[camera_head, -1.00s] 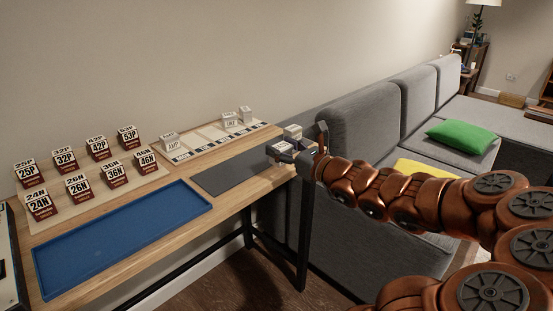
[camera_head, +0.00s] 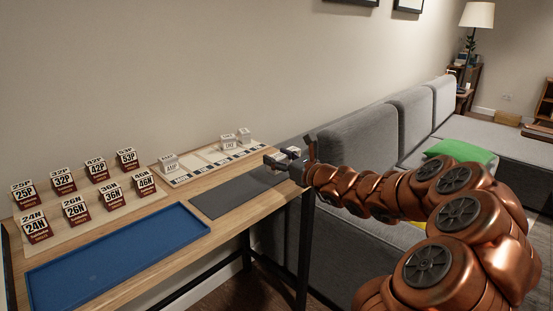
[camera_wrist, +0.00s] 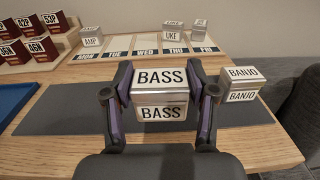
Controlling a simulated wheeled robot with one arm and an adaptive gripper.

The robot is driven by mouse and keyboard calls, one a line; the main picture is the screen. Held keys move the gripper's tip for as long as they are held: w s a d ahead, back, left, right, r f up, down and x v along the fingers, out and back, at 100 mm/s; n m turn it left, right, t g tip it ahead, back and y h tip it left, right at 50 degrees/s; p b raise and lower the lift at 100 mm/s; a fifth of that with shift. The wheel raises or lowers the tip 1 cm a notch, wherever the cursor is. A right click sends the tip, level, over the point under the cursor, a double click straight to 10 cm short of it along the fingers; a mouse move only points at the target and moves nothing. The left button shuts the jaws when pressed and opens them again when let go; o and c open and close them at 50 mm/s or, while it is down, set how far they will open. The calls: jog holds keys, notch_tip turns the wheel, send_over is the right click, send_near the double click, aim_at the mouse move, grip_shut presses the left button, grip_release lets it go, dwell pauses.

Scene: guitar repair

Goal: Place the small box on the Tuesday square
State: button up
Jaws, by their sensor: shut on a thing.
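A small metal box labelled BASS (camera_wrist: 160,96) is between the fingers of my gripper (camera_wrist: 159,100) in the wrist view. The fingers are shut on its left and right sides. In the head view my gripper (camera_head: 281,159) is at the right end of the table, and the box is small and partly hidden there. The Tuesday square (camera_wrist: 118,44), marked TUE, is pale and empty, ahead and left of my gripper, between the MON and WED squares.
An AMP box (camera_wrist: 91,37) is on MON, a UKE box (camera_wrist: 172,30) on THU and another box (camera_wrist: 198,30) on FRI. A BANJO box (camera_wrist: 238,85) stands close right of my gripper. A dark mat (camera_head: 235,190) and a blue tray (camera_head: 120,255) lie on the table.

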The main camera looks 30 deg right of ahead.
jog(key=w, duration=0.1)
jog(key=w+d, duration=0.1)
jog(key=w, duration=0.1)
jog(key=w+d, duration=0.1)
jog(key=shift+w+d+f, duration=0.2)
jog(key=shift+w, duration=0.05)
jog(key=shift+w+d+f, duration=0.1)
jog(key=shift+w+d, duration=0.1)
jog(key=shift+w, duration=0.2)
jog(key=shift+w+d+f, duration=0.1)
jog(key=shift+w+d, duration=0.05)
jog(key=shift+w, duration=0.25)
jog(key=shift+w+d+f, duration=0.1)
jog(key=shift+w+f, duration=0.05)
jog(key=shift+f, duration=1.3)
jog(key=shift+f, duration=0.1)
jog(key=shift+f+b, duration=0.15)
jog(key=shift+b, duration=0.15)
jog(key=o, duration=1.2)
